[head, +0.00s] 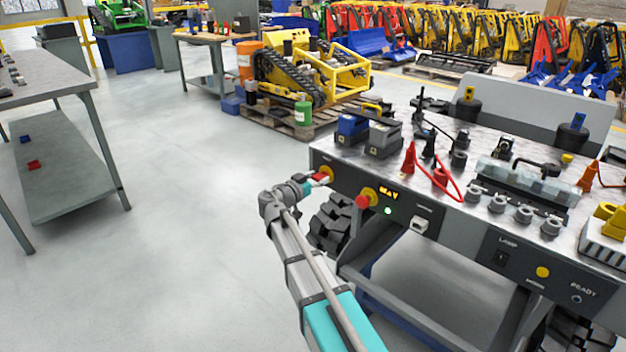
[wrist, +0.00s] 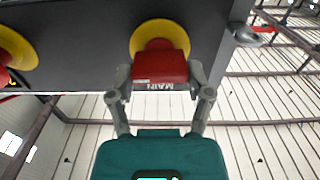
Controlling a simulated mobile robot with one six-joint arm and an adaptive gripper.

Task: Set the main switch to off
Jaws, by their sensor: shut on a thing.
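The main switch is a red handle (wrist: 160,68) on a yellow round plate (wrist: 160,30), on the dark front panel of the bench. In the wrist view the red handle lies across the picture, with lettering that reads MAIN upside down. My gripper (wrist: 160,80) has one finger at each side of the handle and is shut on it. In the head view my gripper (head: 313,182) reaches the switch (head: 325,174) at the panel's left end and covers part of it. The off marking cannot be made out.
A red mushroom button (head: 362,201) on a yellow ring sits just right of the switch. Beyond it are an orange display (head: 389,193), a lit green lamp (head: 388,211) and a LAMP switch (head: 501,257). Open floor (head: 190,230) lies left of my arm.

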